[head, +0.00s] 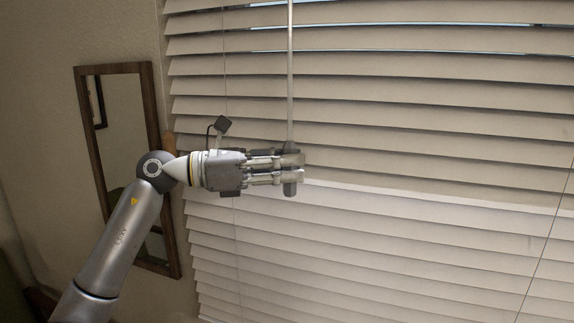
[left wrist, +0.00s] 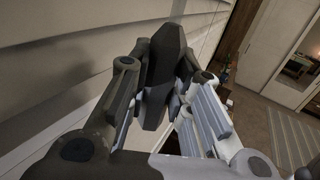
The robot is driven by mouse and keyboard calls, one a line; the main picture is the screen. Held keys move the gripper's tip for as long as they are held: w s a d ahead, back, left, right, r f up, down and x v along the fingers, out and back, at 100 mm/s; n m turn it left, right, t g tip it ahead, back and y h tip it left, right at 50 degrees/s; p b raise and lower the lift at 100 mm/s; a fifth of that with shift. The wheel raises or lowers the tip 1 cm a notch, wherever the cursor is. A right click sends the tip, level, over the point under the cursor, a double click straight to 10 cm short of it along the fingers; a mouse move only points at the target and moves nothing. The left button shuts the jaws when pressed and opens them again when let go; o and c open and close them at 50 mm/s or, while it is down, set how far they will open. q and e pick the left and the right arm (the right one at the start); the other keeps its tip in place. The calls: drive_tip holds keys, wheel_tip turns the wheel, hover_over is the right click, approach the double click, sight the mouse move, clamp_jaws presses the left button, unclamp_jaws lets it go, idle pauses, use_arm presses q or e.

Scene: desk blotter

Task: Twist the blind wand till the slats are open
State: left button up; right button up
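The blind wand (head: 290,80) is a thin grey rod that hangs straight down in front of the blind. Its thicker dark handle (head: 289,188) is at the lower end. My left gripper (head: 290,168) comes in from the left, level, with its fingertips at this handle. In the left wrist view the dark handle (left wrist: 167,60) stands between the two fingers, which appear to press on it from both sides. The cream slats (head: 420,95) are tilted and overlap, mostly closed, with thin bluish slivers near the top. My right gripper is not in view.
A mirror with a dark wooden frame (head: 162,150) hangs on the wall behind my left arm. A thin cord (head: 541,247) runs down the blind at the right. The space in front of the blind right of the wand is clear.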

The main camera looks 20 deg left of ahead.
use_arm(q)
clamp_jaws()
drive_tip(key=shift+m+g, duration=0.3)
drive_tip(key=shift+g, duration=0.1)
drive_tip(key=m+g+h, duration=0.1)
drive_tip(key=g, duration=0.1)
drive_tip(key=shift+w+r+m+g, duration=0.1)
drive_tip(key=shift+m+g, duration=0.3)
drive_tip(key=shift+m+g+h+p, duration=0.5)
drive_tip(key=shift+m+g, duration=1)
drive_tip(key=shift+g, duration=0.8)
drive_tip(key=shift+m+g, duration=0.4)
drive_tip(key=shift+g, duration=0.2)
drive_tip(key=o, duration=0.8)
unclamp_jaws()
drive_tip(key=shift+c, duration=0.2)
